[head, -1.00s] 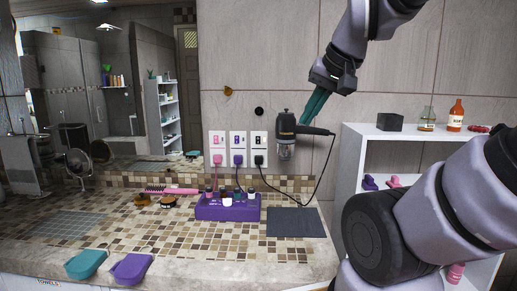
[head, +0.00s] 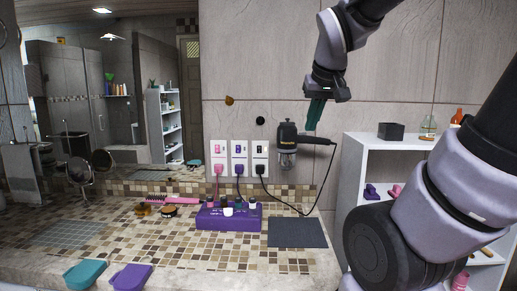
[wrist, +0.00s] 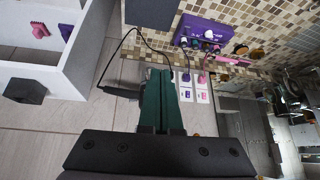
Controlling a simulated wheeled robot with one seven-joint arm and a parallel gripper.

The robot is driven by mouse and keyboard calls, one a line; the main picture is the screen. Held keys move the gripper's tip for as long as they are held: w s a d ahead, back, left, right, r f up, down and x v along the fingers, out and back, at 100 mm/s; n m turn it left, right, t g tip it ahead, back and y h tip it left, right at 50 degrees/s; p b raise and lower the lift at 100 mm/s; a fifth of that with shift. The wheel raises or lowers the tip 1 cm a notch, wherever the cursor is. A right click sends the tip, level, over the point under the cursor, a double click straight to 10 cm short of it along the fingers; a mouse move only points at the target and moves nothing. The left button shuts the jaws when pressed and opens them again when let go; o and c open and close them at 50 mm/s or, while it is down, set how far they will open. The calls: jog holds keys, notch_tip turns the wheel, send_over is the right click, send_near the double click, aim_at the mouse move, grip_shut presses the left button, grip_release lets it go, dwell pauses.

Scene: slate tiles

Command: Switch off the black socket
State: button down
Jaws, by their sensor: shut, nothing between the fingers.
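The black socket (head: 260,150) is the rightmost of three white wall plates in the head view. It has a dark switch at its top and a black plug (head: 261,169) with a cord below. The purple socket (head: 239,150) and pink socket (head: 218,150) are to its left. My gripper (head: 312,128) is shut and empty, its green fingers pointing down, above and right of the black socket in the picture. In the wrist view my gripper (wrist: 160,72) appears in front of the plates. The purple (wrist: 186,94) and pink (wrist: 202,95) plates show there; the black one seems hidden behind the fingers.
A black corded appliance (head: 287,148) hangs on the wall right of the sockets, near my fingertips in the picture. A purple organizer (head: 222,220) with bottles stands on the counter below. A white shelf (head: 365,165) is at the right.

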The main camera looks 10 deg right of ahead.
jog(key=w+d+f+n+h, duration=0.15)
jog(key=w+n, duration=0.25)
jog(key=w, duration=0.6)
jog(key=w+a+f+n+t, duration=0.1)
jog(key=w+a+f+n, duration=0.2)
jog(key=w, duration=0.4)
jog(key=w+a+f+n+t, duration=0.1)
jog(key=w+a+f+n, duration=0.2)
jog(key=w+n, duration=0.2)
jog(key=w+a+f+n, duration=0.3)
jog(key=w+n, duration=0.1)
jog(key=w, duration=0.5)
jog(key=shift+t+h, duration=0.4)
jog(key=shift+h, duration=0.05)
jog(key=shift+w+d, duration=0.1)
send_near(259, 151)
jog(key=x, duration=0.5)
jog(key=shift+f, duration=0.2)
jog(key=shift+w, duration=0.2)
jog(key=shift+r, duration=0.1)
